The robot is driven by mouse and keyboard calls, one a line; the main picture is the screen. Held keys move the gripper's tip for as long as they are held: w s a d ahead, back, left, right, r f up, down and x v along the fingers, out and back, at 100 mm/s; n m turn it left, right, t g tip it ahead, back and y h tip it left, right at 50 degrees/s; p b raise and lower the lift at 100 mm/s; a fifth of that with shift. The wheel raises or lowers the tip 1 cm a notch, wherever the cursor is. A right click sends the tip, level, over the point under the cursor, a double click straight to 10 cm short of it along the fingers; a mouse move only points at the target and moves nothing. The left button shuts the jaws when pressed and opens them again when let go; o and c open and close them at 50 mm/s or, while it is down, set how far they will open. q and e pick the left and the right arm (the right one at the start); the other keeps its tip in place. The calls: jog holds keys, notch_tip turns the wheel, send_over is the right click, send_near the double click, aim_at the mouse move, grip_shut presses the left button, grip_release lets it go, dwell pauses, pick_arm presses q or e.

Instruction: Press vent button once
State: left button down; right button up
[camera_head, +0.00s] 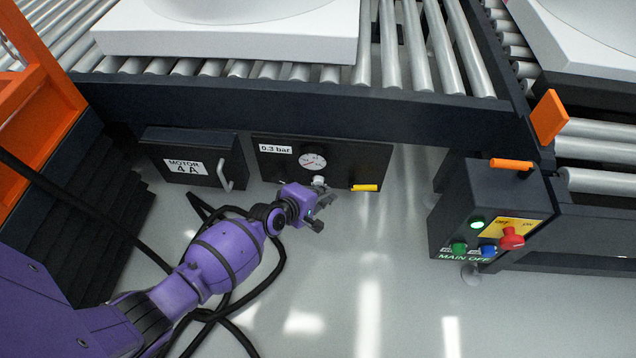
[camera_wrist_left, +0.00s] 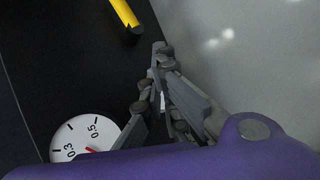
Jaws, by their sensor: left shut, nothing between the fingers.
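The dark panel (camera_head: 350,155) under the conveyor bears a round pressure gauge (camera_head: 313,161), a "0.3 bar" label and a yellow lever (camera_head: 364,187). A small pale knob (camera_head: 318,181) sits below the gauge; I cannot tell whether it is the vent button. My left gripper (camera_head: 322,208) is shut and empty just in front of the panel's lower edge. In the left wrist view, the gripper (camera_wrist_left: 160,62) shows beside the gauge (camera_wrist_left: 85,137), with the yellow lever (camera_wrist_left: 124,12) beyond. Whether the fingers touch anything is unclear. My right gripper is out of view.
A "MOTOR 4 A" box (camera_head: 197,160) with a handle hangs to the left. A control box (camera_head: 487,215) with several coloured buttons, one lit green, stands at right. White trays rest on the rollers above. Black cables lie on the floor.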

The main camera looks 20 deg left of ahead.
pick_arm(q)
jog(key=shift+s+d+p, duration=0.15)
jog(key=shift+s+p, duration=0.2)
jog(key=shift+s, duration=0.15)
jog(key=s+d+p, duration=0.1)
jog(key=s+p, duration=0.2)
jog(key=s, duration=0.2)
jog(key=shift+s+d, duration=0.35)
jog(key=shift+s, duration=0.05)
dwell(0.7)
